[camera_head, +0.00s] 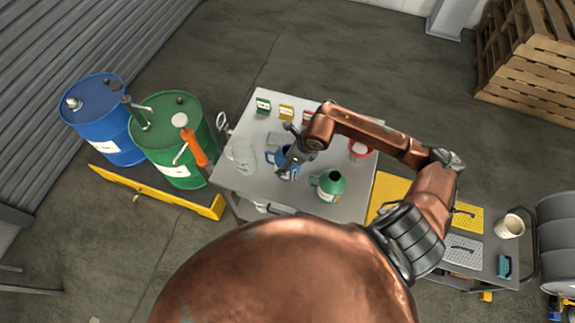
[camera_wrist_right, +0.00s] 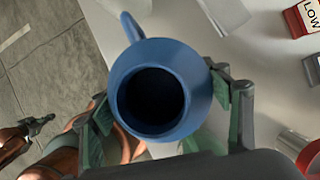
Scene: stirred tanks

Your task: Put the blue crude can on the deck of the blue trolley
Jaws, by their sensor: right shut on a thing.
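The blue can (camera_head: 290,176) is at the grey table's middle. My right gripper (camera_head: 287,161) comes over it from the right and partly covers it. In the right wrist view the blue can (camera_wrist_right: 188,70) shows its open, dark mouth, with its handle at the upper left. The right gripper's green-padded fingers (camera_wrist_right: 160,106) are shut on the can from both sides. I cannot tell whether the can touches the table. I cannot make out a blue trolley. A copper arm end with dark fingers, seemingly my left gripper (camera_wrist_right: 38,125), shows small in the wrist view.
A green can (camera_head: 331,187) stands close right of the blue can on the grey table (camera_head: 349,208). A red-rimmed container (camera_head: 360,149) and small labelled boxes stand behind. Blue (camera_head: 100,112) and green (camera_head: 172,130) drums are left. A bench with mats and a cup (camera_head: 509,227) is right.

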